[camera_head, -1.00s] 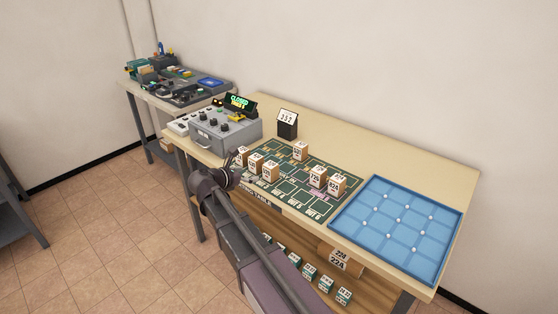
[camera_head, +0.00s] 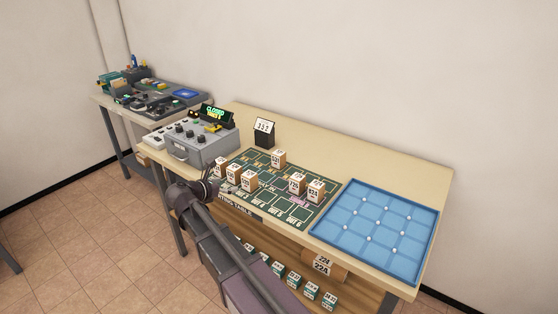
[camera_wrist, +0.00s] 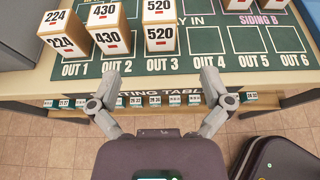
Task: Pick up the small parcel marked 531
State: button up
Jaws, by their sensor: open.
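Several small white-topped parcels stand on the green sorting mat (camera_head: 268,207). In the wrist view, parcel 224 (camera_wrist: 63,36), parcel 430 (camera_wrist: 110,32) and parcel 520 (camera_wrist: 160,30) stand at OUT 1, OUT 2 and OUT 3. In the head view, one parcel (camera_head: 278,158) stands alone at the back of the mat; its label looks like 531 but is too small to be sure. Two more parcels stand to the right of the mat's middle, labels unclear. My gripper (camera_wrist: 160,80) is open and empty at the mat's front edge, before the OUT row; it also shows in the head view (camera_head: 212,183).
A grey control box (camera_head: 198,140) with a lit sign stands left of the mat, and a black number stand (camera_head: 264,133) behind it. A blue tray (camera_head: 345,246) lies at the right. More boxes (camera_head: 312,291) sit on the shelf below. The back right tabletop is clear.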

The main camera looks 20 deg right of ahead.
jog(key=p, duration=0.3)
send_near(277, 154)
jog(key=v, duration=0.3)
jog(key=b+x, duration=0.3)
jog(key=x, duration=0.4)
jog(key=shift+f, duration=0.15)
jog(key=shift+b+x, duration=0.35)
jog(key=shift+x, duration=0.4)
jog(key=shift+d, duration=0.1)
